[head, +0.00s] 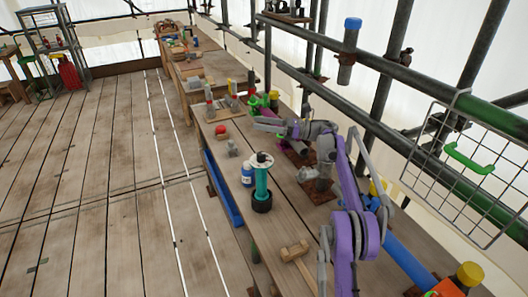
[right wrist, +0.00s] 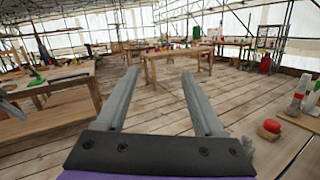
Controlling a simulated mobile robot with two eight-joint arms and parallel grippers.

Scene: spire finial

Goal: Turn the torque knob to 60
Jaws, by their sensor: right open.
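My right gripper (head: 262,122) reaches left over the long bench, beyond a teal upright device (head: 261,183) with a black base and a pale disc on top. In the right wrist view its two grey fingers (right wrist: 160,80) are spread apart with nothing between them, facing the open floor. No part is clearly readable as the torque knob; the disc on the teal device may be it, but no scale or number can be read. The gripper is apart from this device. My left gripper is not in view.
A red object (head: 220,130) sits farther along the bench. Scaffold pipes and a wire basket (head: 470,165) line the right side. The plank floor (head: 110,190) at left is clear.

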